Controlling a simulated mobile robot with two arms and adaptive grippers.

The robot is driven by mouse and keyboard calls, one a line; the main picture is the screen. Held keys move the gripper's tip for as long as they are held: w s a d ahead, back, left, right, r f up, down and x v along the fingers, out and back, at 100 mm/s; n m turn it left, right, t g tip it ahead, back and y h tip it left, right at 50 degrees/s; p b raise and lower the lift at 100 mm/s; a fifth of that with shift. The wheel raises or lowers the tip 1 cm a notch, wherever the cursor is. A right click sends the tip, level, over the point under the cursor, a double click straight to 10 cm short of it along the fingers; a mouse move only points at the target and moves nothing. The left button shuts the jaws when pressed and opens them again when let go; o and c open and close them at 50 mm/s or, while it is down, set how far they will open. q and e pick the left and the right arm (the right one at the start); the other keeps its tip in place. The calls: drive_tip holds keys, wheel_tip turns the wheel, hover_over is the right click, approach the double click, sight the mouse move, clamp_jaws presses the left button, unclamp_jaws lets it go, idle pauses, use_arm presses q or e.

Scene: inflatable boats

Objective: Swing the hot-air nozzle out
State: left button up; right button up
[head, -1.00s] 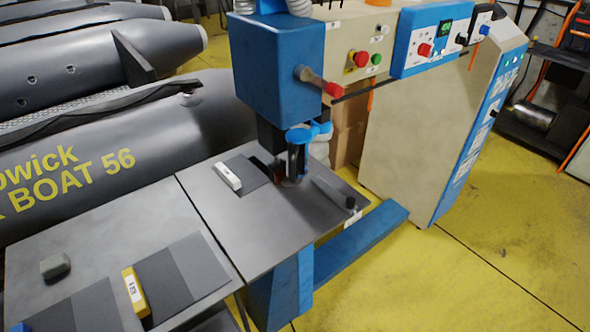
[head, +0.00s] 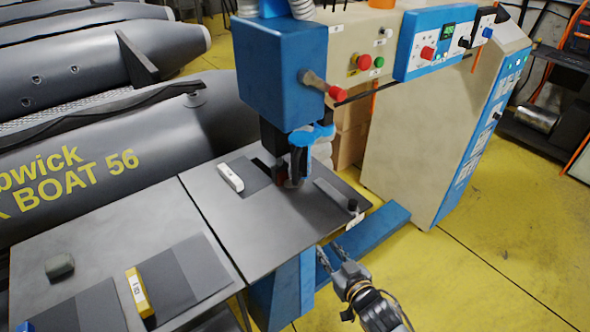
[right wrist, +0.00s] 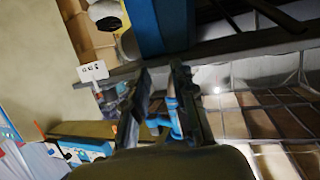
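The welding machine's blue head (head: 282,75) hangs over the grey table (head: 215,205). A lever with a red knob (head: 337,94) sticks out of its side. Under the head is a dark, rounded part with a blue bracket (head: 311,137), close above the table; I cannot tell clearly which piece of it is the hot-air nozzle. A dark rod with a black knob (head: 352,204) lies at the table's right edge, with a white tag below. My right gripper (head: 331,254) is open and empty, in front of the table's right edge. It also shows open in the right wrist view (right wrist: 162,68). My left gripper is not in view.
A white-labelled block (head: 230,178), a yellow block (head: 138,292) and a grey lump (head: 59,267) lie on the tables. A blue base beam (head: 370,232) runs below. A grey boat (head: 100,150) lies behind at left. Yellow floor (head: 470,265) is free at right.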

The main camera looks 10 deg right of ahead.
sight(297, 173)
drive_tip(key=a+r+t+y, duration=0.2)
drive_tip(key=a+r+t, duration=0.1)
drive_tip(key=r, duration=1.4)
drive_tip(key=p+x, duration=0.3)
drive_tip(key=x, duration=1)
drive_tip(key=shift+w+r, duration=0.2)
clamp_jaws()
